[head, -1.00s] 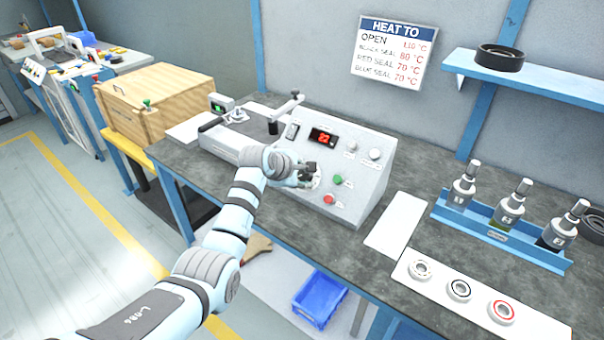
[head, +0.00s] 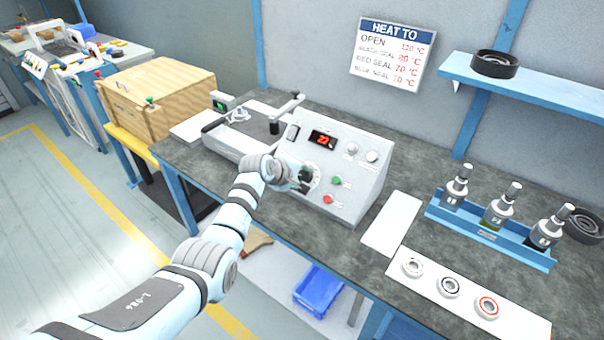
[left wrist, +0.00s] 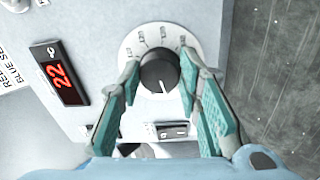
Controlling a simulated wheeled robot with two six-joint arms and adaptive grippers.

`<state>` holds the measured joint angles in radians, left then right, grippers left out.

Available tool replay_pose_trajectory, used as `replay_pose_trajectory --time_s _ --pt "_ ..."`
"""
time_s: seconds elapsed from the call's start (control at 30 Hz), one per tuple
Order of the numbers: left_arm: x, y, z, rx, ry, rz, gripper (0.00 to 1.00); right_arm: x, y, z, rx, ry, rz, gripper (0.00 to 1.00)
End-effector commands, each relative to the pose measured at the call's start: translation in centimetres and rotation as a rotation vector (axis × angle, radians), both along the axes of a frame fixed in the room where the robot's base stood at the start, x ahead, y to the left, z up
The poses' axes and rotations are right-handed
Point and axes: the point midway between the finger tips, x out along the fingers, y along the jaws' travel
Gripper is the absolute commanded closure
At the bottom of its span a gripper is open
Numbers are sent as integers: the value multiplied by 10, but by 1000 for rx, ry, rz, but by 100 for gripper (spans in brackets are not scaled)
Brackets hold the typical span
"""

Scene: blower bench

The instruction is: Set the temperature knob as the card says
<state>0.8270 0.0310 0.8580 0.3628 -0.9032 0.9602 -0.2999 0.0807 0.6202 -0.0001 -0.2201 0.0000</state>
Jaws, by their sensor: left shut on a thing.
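The heater's control box (head: 350,202) stands on the bench with a red display (head: 322,140) reading 22. The temperature knob (left wrist: 158,78) is a dark round knob on a white dial in the left wrist view; its white mark points down in that picture. My left gripper (left wrist: 160,66) is shut on the knob, one finger on each side; in the head view my left gripper (head: 302,180) hides most of it. The card (head: 392,54) on the wall is headed HEAT TO and lists open, black seal, red seal and blue seal with temperatures. My right gripper is out of view.
A green button (head: 337,180) and a red button (head: 328,199) sit beside the dial. Three bearings lie on a white strip (head: 515,322) at the right front. A blue rack (head: 470,228) holds three bottles. A wooden crate (head: 150,95) stands at the left.

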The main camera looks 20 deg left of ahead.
Motion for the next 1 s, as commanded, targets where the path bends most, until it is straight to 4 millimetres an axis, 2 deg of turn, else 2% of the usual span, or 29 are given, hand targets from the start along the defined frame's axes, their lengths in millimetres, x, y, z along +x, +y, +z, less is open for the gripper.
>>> replay_pose_trajectory --time_s 0.47,0.5,0.6,1.0 --pt "0 0 -1 13 -3 -13 96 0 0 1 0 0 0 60" --pt "0 0 -1 13 -3 -13 62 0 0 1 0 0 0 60" --pt "0 0 -1 11 -4 -12 48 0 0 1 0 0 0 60" --pt "-4 2 4 11 -6 -12 48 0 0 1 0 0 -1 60"
